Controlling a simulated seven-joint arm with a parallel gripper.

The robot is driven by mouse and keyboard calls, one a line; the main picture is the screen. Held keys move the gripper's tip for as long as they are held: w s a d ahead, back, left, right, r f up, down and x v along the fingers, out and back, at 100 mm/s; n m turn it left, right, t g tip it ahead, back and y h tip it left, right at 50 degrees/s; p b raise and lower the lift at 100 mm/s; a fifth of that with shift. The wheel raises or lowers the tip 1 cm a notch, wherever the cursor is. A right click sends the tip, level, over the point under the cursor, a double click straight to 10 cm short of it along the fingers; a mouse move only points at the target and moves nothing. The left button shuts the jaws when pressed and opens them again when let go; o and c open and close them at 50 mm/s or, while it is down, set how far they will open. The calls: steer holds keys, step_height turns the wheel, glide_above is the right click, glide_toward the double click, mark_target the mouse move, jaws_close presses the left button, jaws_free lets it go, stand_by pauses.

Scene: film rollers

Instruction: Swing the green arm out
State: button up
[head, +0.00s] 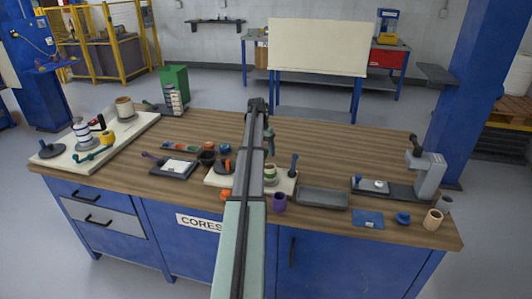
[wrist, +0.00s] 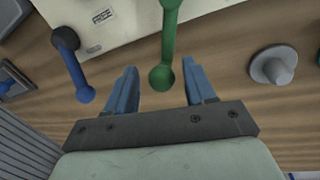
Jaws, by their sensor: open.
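In the wrist view the green arm (wrist: 168,42) is a thin bar with a round knob at its near end. It reaches over the edge of a cream base (wrist: 115,12). My gripper (wrist: 159,70) is open, with one blue finger on each side of the green arm near its knob. A gap shows on both sides, so neither finger appears to touch it. The cream base also shows in the head view (head: 219,181), partly hidden behind my arm. The green arm's far end is out of the wrist view.
A blue lever (wrist: 75,65) stands left of my gripper in the wrist view, and a grey knob (wrist: 273,68) stands to the right. In the head view a grey tray (head: 322,198) lies right of the base. Bare wooden tabletop (head: 345,145) lies behind.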

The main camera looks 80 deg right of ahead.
step_height(320, 180, up, 13)
steer(key=w, duration=0.2)
steer(key=shift+w+d+f, duration=0.15)
steer(key=shift+w+d, duration=0.05)
steer(key=shift+d, duration=0.05)
stand_by(0.5)
